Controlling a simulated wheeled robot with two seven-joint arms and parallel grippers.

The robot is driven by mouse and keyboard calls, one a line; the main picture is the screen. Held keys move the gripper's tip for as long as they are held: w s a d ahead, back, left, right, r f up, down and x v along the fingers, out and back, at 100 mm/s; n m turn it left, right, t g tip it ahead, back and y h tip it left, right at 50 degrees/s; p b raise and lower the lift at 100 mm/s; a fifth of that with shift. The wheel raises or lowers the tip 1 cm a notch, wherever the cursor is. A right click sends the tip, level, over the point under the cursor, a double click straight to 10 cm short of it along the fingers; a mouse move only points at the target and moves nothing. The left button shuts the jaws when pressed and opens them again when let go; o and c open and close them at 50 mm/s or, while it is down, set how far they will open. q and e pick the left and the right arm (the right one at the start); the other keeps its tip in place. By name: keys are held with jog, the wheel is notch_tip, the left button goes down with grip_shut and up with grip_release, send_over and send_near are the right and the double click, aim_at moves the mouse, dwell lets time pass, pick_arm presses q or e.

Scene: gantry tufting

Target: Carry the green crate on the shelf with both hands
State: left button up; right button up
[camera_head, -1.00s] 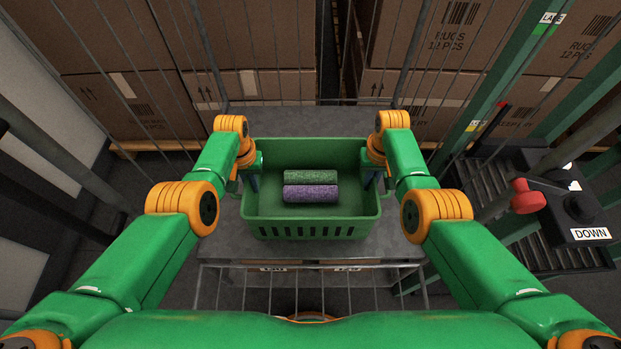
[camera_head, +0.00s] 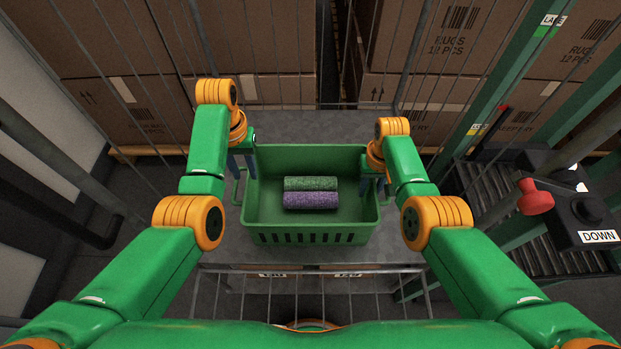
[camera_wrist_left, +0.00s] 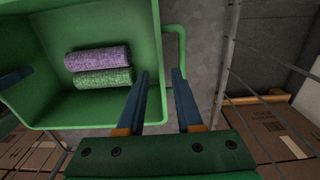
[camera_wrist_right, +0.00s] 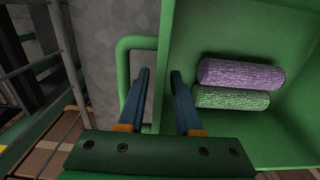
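The green crate (camera_head: 312,238) sits level on a grey surface (camera_head: 300,125) straight ahead. A green roll (camera_head: 310,183) and a purple roll (camera_head: 310,200) lie in it. My left gripper (camera_head: 241,163) is open and empty at the crate's left side. In the left wrist view its fingers (camera_wrist_left: 163,85) are apart near the crate handle (camera_wrist_left: 178,45). My right gripper (camera_head: 376,188) is open at the crate's right side. In the right wrist view its fingers (camera_wrist_right: 160,85) are apart near the other handle (camera_wrist_right: 123,70) and crate wall. I cannot tell whether either gripper touches the crate.
Wire mesh and stacked cardboard boxes (camera_head: 240,100) stand behind the crate. At the right are a green post (camera_head: 500,90), a roller conveyor (camera_head: 510,215), a red knob (camera_head: 535,196) and a control box marked DOWN (camera_head: 590,225). A wire rail (camera_head: 330,268) runs in front.

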pick_arm(q)
notch_tip(320, 180, up, 2)
jog(key=shift+r, duration=0.2)
pick_arm(e)
notch_tip(320, 180, up, 12)
jog(key=shift+r, duration=0.1)
pick_arm(q)
jog(key=shift+r, duration=0.1)
